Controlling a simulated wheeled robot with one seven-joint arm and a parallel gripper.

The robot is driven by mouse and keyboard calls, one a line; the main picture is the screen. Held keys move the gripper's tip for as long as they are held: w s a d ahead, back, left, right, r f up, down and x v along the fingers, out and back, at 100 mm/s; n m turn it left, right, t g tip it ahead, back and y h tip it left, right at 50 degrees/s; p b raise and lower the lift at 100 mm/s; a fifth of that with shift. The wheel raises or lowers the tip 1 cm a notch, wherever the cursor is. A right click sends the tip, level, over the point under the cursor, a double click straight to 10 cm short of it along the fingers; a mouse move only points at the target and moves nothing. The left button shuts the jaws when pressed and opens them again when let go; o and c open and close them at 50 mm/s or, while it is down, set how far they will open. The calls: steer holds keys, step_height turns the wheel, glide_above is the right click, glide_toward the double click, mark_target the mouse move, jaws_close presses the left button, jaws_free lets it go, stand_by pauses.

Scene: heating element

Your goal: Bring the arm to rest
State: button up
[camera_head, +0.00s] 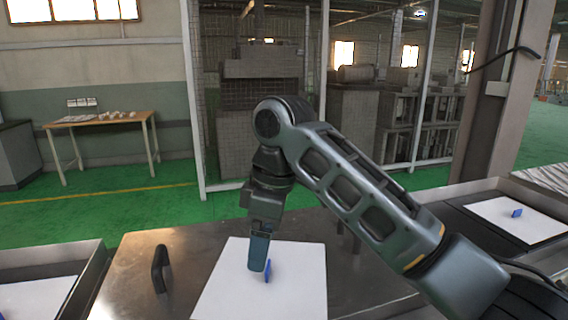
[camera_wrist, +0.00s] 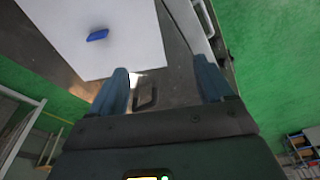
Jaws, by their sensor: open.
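My gripper (camera_head: 260,268) hangs from my bent arm, pointing down above the metal table, in the middle of the head view. In the wrist view its two blue-grey fingers (camera_wrist: 164,82) stand wide apart with nothing between them in their grip. A small blue piece (camera_head: 268,271) lies on a white sheet just beside the fingertips in the head view. In the wrist view the blue piece (camera_wrist: 97,35) lies beyond the fingers, up and to the left, apart from them. The fingers hide part of the sheet in the head view.
The white sheet (camera_head: 225,297) lies on the metal table (camera_head: 128,255). A black handle (camera_head: 159,268) stands up at the table's left. Trays with white sheets flank it, the right one (camera_head: 500,213) holding another blue piece (camera_head: 517,213). A wooden table (camera_head: 100,121) stands farther back.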

steer(key=s+a+f+m+t+y+b, duration=0.1)
steer(key=s+a+f+m+y, duration=0.2)
steer(key=f, duration=0.5)
steer(key=s+a+f+m+t+y+b, duration=0.1)
steer(key=s+a+f+y+b, duration=0.2)
steer(key=f, duration=0.5)
steer(key=s+d+f+m+t+y, duration=0.1)
steer(key=s+d+f+m+t, duration=0.3)
steer(key=s+f+m+t, duration=0.45)
steer(key=s+d+f+m+t+h+b, duration=0.1)
steer(key=s+d+f+m+h+b, duration=0.15)
steer(key=s+d, duration=0.6)
steer(key=s+d+f+m+t+h+b, duration=0.1)
steer(key=s+d+f+m+h, duration=0.15)
steer(key=s+d, duration=0.55)
steer(key=s+d+r+t+h+b, duration=0.1)
steer(key=s+d+r+h, duration=0.1)
steer(key=s+d+r, duration=0.2)
steer(key=s+d+r+t+h+b, duration=0.1)
steer(key=s+d+r, duration=0.3)
steer(key=s, duration=0.6)
steer(key=shift+s+d+r+n+h, duration=0.15)
steer(key=shift+s+d+n+h, duration=0.3)
steer(key=shift+d, duration=0.7)
steer(key=shift+w, duration=0.1)
